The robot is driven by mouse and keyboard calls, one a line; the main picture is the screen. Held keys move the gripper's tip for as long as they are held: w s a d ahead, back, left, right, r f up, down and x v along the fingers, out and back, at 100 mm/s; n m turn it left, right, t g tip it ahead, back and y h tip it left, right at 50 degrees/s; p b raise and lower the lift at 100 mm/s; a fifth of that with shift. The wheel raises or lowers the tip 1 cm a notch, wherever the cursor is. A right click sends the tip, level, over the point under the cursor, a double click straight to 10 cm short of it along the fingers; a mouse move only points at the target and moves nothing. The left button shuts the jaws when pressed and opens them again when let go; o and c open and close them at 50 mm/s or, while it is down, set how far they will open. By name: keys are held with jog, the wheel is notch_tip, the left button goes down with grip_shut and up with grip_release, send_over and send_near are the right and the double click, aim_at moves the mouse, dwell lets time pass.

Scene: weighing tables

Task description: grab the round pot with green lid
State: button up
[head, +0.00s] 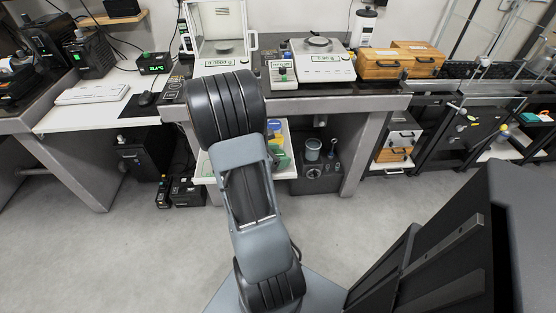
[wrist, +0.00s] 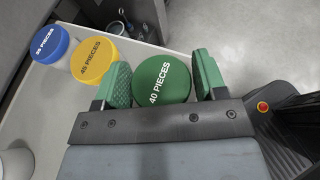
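The round pot with a green lid marked "40 PIECES" (wrist: 162,82) shows from above in the wrist view, on a pale shelf or tray surface. My gripper (wrist: 163,66) has its two green fingers on either side of this pot. The left finger looks very close to or against its edge, and a narrow gap shows at the right finger. The fingers are apart, and I see no firm hold. In the head view my arm hides the gripper, and a bit of green (head: 283,160) shows beside it on the low shelf.
A yellow-lidded pot (wrist: 93,60) stands just left of my left finger, with a blue-lidded pot (wrist: 50,44) farther left. A pale round object (wrist: 16,162) is at the lower left. The shelf (head: 290,176) sits under the weighing table (head: 375,103), with a grey canister (head: 312,148) to its right.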

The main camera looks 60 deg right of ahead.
jog(key=c, duration=0.6)
jog(key=shift+r, duration=0.1)
